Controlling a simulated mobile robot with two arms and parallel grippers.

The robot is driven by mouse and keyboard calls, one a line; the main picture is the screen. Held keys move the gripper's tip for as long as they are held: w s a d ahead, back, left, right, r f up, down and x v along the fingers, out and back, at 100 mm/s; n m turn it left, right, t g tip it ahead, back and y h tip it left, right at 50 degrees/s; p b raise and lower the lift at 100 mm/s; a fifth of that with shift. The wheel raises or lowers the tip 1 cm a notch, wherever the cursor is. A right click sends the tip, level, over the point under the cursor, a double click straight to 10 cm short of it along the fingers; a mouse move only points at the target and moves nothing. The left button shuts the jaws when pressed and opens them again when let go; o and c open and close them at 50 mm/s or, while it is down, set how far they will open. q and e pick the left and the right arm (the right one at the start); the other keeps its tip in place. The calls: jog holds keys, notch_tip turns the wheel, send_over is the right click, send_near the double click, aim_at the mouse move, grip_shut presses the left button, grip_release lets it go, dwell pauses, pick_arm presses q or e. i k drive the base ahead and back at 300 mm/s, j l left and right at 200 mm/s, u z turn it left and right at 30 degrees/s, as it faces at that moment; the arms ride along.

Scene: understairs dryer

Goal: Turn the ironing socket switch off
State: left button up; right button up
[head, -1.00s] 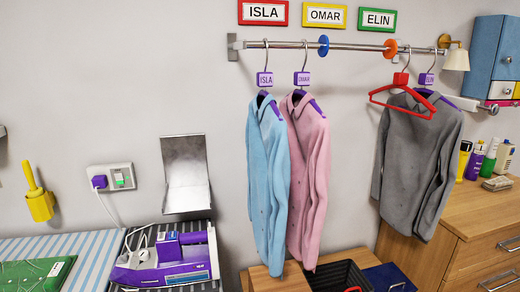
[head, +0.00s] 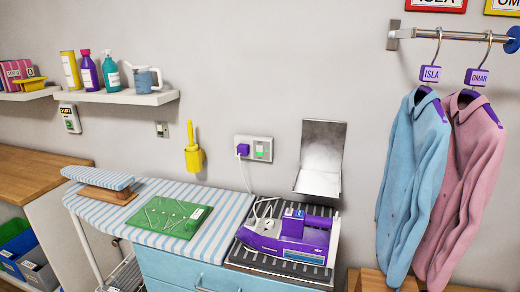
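The ironing socket (head: 254,148) is a pale double plate on the wall above the striped ironing surface. A purple plug (head: 242,149) sits in its left side, with a white cord hanging down. A switch with a green mark (head: 260,149) shows on its right side. The purple iron (head: 290,236) rests on a dark ribbed tray below and right of the socket. Neither of my grippers is in view.
A metal flap (head: 321,158) stands open right of the socket. A yellow holder (head: 193,154) hangs to its left. Striped ironing surface (head: 222,206) carries a green mat (head: 170,217). Hanging shirts (head: 412,185) fill the right. Another small wall plate (head: 161,129) is farther left.

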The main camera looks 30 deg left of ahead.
aim_at(259, 148)
jog(key=i+j, duration=0.3)
jog(key=j, duration=0.2)
jog(key=i+j, duration=0.3)
jog(key=j, duration=0.15)
